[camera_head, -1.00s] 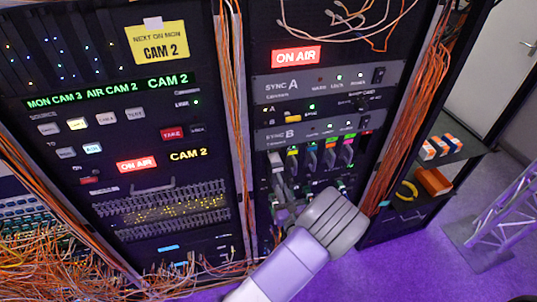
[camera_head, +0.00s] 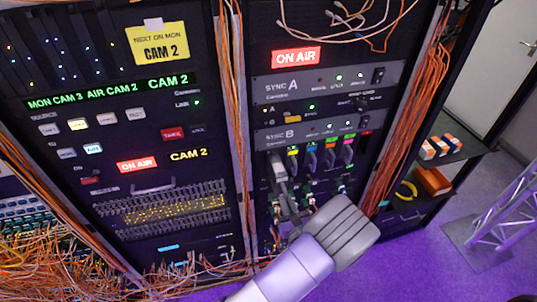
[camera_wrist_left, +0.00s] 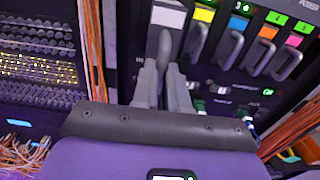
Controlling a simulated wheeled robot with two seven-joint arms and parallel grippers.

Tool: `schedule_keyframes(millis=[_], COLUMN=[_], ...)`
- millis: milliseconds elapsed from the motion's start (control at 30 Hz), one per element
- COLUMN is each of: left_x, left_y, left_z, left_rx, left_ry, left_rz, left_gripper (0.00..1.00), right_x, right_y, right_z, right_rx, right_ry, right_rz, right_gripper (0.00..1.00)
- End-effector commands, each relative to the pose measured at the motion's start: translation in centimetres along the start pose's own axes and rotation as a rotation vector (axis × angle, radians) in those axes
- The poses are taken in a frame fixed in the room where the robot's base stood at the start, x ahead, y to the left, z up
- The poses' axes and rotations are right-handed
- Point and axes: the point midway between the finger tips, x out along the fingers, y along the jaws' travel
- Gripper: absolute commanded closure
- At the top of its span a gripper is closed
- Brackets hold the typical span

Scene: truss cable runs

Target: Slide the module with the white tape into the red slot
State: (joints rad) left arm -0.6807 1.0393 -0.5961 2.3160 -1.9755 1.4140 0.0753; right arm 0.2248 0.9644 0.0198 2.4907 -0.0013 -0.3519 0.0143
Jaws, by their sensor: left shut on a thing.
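The module with the white tape (camera_wrist_left: 168,17) is at the left of a row of modules in the wrist view, its face nearer to me than the others. It also shows at the left of the row in the head view (camera_head: 276,160). My left gripper (camera_wrist_left: 165,68) is shut on its grey handle, one finger on each side. In the head view my wrist hides the lower right of the rack around it. I cannot tell how deep the module sits.
Modules with yellow (camera_wrist_left: 203,15), blue (camera_wrist_left: 236,22), orange (camera_wrist_left: 268,31) and pink (camera_wrist_left: 293,40) tape stand close on the right. Orange cable bundles (camera_head: 405,120) run down both sides of the rack. A shelf (camera_head: 462,152) with orange boxes is at the right.

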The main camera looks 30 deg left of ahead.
Motion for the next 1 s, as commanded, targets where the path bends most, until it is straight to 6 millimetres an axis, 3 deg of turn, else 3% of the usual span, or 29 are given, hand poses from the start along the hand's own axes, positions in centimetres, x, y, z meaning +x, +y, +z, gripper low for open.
schedule_keyframes(millis=[267,1000], left_x=[-0.2,-3.9], left_y=[0.0,0.0], left_z=[0.0,0.0], left_rx=[0.001,0.0], left_ry=[0.002,0.0], left_rz=[-0.001,-0.001], left_gripper=[1.0,1.0], right_x=[0.0,-0.1], right_y=[0.0,-0.1], right_z=[0.0,0.0], right_rx=[0.0,0.0], right_ry=[0.0,0.0], right_rz=[0.0,0.0], right_gripper=[0.57,0.57])
